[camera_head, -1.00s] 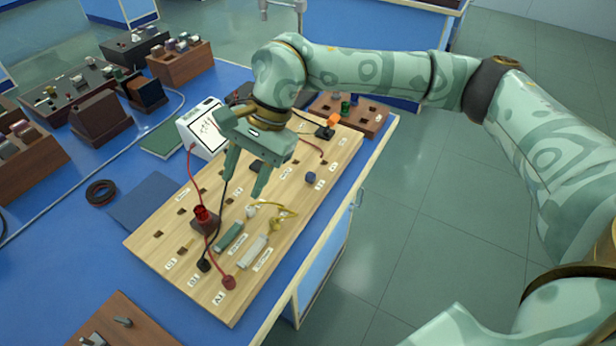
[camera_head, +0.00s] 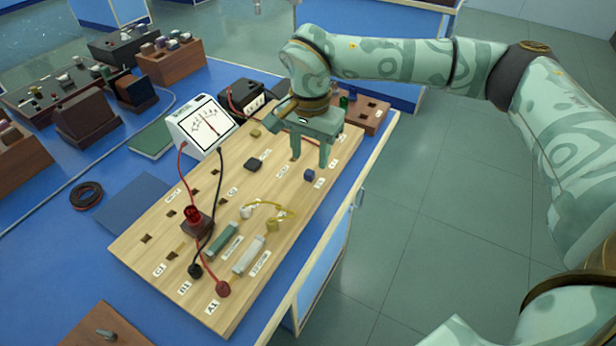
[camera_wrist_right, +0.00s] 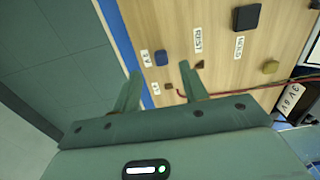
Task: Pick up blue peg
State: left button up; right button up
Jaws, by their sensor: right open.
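The blue peg (camera_head: 309,175) is a small block on the wooden board (camera_head: 220,302), near its right edge. It also shows in the right wrist view (camera_wrist_right: 161,57), in line with the gap between the fingertips. My right gripper (camera_head: 310,161) is open, fingers pointing down, above the far part of the board by the blue peg. Its open fingers also show in the right wrist view (camera_wrist_right: 160,72), with nothing between them. The blue peg appears apart from both fingers. My left gripper is not in view.
A meter (camera_head: 205,127) stands at the board's left. A red lamp (camera_head: 194,215), red and black cables, a green piece (camera_head: 222,243) and a white piece (camera_head: 248,255) occupy the near board. A brown rack (camera_head: 375,113) stands behind my gripper. Open floor lies right of the table.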

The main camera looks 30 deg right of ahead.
aim_at(309, 171)
jog(key=f+b, duration=0.2)
jog(key=f, duration=0.3)
jog(key=shift+w+f, duration=0.1)
jog(key=shift+w, duration=0.1)
grip_shut()
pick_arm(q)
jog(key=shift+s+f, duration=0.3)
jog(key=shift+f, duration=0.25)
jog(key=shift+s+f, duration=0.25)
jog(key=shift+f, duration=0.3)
pick_arm(e)
jog(key=shift+r, duration=0.2)
